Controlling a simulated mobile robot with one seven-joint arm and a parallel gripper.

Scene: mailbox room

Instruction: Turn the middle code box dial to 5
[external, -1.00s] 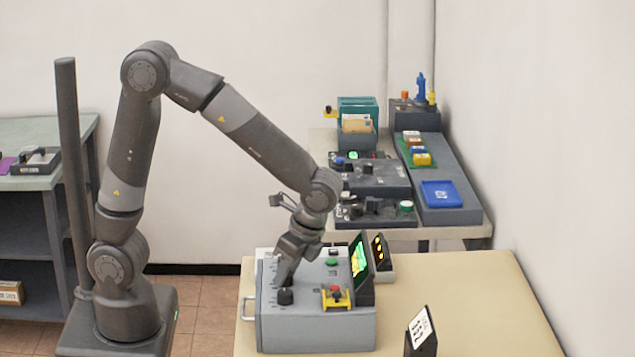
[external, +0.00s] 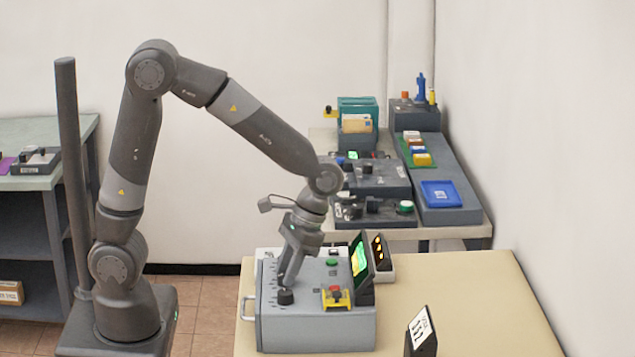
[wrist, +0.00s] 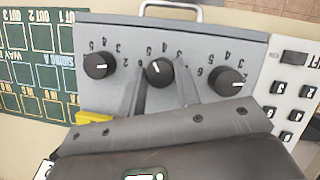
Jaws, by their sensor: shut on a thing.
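The grey code box (external: 315,330) sits on the beige table, with three black dials along its handle side. In the wrist view the middle dial (wrist: 158,72) lies between the two fingers of my gripper (wrist: 158,82), which is shut on it. Its white mark points up and slightly left in the picture; the exact number is hard to read. The left dial (wrist: 98,65) and right dial (wrist: 228,82) have marks pointing roughly right. In the external view my gripper (external: 287,284) reaches down onto the box behind the front dial (external: 286,297); the middle dial is hidden there.
A yellow-based red button (external: 336,298), a green button (external: 331,262) and a lit screen (external: 359,262) are on the box's right side. A metal handle (external: 246,312) is on its left. A small numbered stand (external: 421,330) is at the front right. The table's right side is clear.

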